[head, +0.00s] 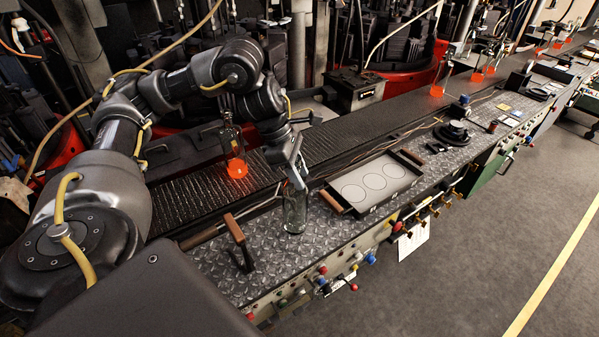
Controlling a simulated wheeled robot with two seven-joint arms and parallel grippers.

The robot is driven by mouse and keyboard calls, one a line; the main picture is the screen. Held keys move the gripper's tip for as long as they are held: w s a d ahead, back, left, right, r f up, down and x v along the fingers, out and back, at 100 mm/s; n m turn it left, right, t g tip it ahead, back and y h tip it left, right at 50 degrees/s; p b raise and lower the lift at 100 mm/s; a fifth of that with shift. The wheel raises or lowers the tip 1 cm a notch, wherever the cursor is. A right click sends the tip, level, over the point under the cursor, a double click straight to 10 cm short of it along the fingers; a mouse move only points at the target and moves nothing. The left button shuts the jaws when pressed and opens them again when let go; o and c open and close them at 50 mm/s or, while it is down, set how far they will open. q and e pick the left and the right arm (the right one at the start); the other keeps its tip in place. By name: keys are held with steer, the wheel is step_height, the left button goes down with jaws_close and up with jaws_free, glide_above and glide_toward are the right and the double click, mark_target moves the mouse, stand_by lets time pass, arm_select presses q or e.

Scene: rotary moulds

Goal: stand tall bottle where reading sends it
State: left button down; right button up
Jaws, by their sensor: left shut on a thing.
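My left gripper (296,178) is shut on a clear glass bottle (294,212), gripping it near its top. The bottle is upright over the tread-plate bench, left of the tray; I cannot tell whether its base touches the metal. A pale tray (347,206) with dark edges and wooden end handles lies on the bench to the right, with three outlined circles and nothing standing on them. A round dark instrument (455,132) sits farther along the bench; its reading is too small to make out. My right gripper is not in view.
A wooden-handled tool (235,230) lies left of the held bottle. Coloured knobs and valves line the bench front. Small cards (504,107) lie farther right.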

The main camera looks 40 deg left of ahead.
arm_select(q)
steer(key=shift+d, duration=0.1)
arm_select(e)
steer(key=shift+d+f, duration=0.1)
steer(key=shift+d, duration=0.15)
arm_select(q)
steer(key=c, duration=1)
jaws_free()
steer(key=shift+f, duration=0.15)
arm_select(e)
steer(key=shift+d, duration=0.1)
arm_select(q)
steer(key=shift+r, duration=0.3)
steer(key=p+v, duration=0.3)
steer(key=v, duration=0.9)
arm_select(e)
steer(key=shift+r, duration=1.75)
arm_select(q)
steer(key=shift+f, duration=0.15)
